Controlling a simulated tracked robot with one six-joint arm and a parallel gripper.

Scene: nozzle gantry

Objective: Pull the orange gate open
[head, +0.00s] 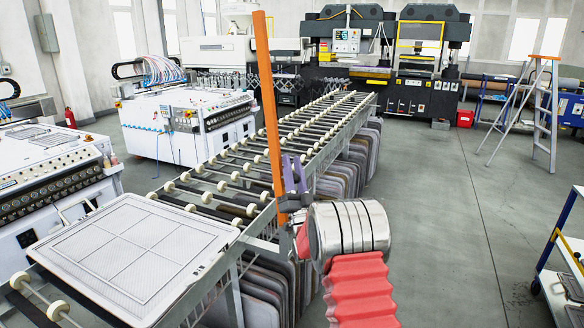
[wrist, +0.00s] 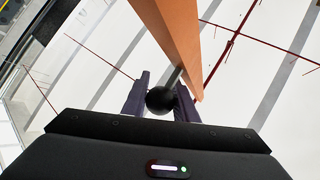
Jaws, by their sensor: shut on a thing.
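The orange gate (head: 268,100) shows in the head view as a long narrow bar, standing upright and slightly tilted beside the roller conveyor. In the wrist view the gate (wrist: 173,30) runs from the top edge down past my fingers. A round black knob (wrist: 160,99) on a short stem sticks out from it. My gripper (wrist: 163,88) is shut on the knob, with a purple finger on each side. In the head view my gripper (head: 293,175) is at the lower part of the gate; the knob is hidden there.
The roller conveyor (head: 230,170) runs away behind the gate, with grey panels (head: 345,165) hanging below. A framed white screen (head: 135,255) lies on its near end. A stepladder (head: 545,105) and a cart (head: 565,285) stand right. The floor between is clear.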

